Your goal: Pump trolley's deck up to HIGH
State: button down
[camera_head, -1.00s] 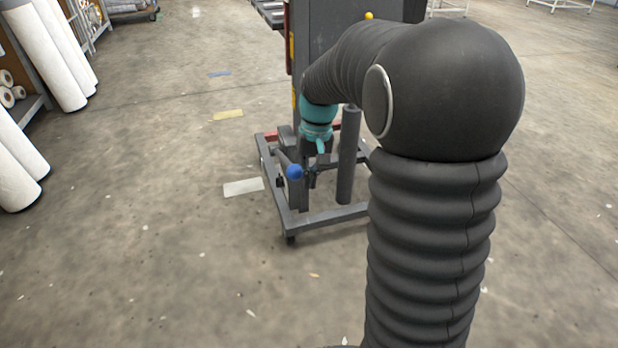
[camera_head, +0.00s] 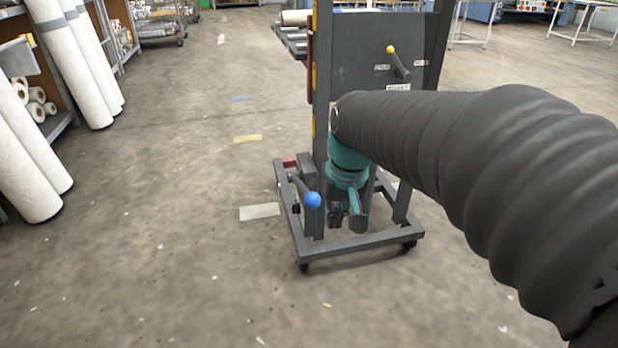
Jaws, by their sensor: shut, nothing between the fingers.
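The trolley is a dark grey wheeled frame with a low base (camera_head: 360,244) and an upright back panel (camera_head: 350,50). A lever with a blue ball (camera_head: 312,200) sticks out low at the left of the upright. A small lever with a yellow knob (camera_head: 391,50) sits on the panel beside small labels. Part of the deck (camera_head: 290,38) shows behind the upright at the top left. My gripper (camera_head: 338,216) hangs below my teal wrist, just right of the blue ball and apart from it in the picture. It looks shut and empty; its fingertips are small and dark against the base.
White rolls (camera_head: 25,165) lean on shelving at the left. A loaded cart (camera_head: 160,22) stands at the back left, and white tables (camera_head: 580,22) at the back right. Tape marks lie on the floor. The floor left and in front of the trolley is clear.

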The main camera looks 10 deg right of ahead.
jog(key=s+a+t, duration=0.1)
jog(key=s+t, duration=0.2)
jog(key=s, duration=0.9)
jog(key=shift+s+r+n+h, duration=0.3)
jog(key=shift+n, duration=0.1)
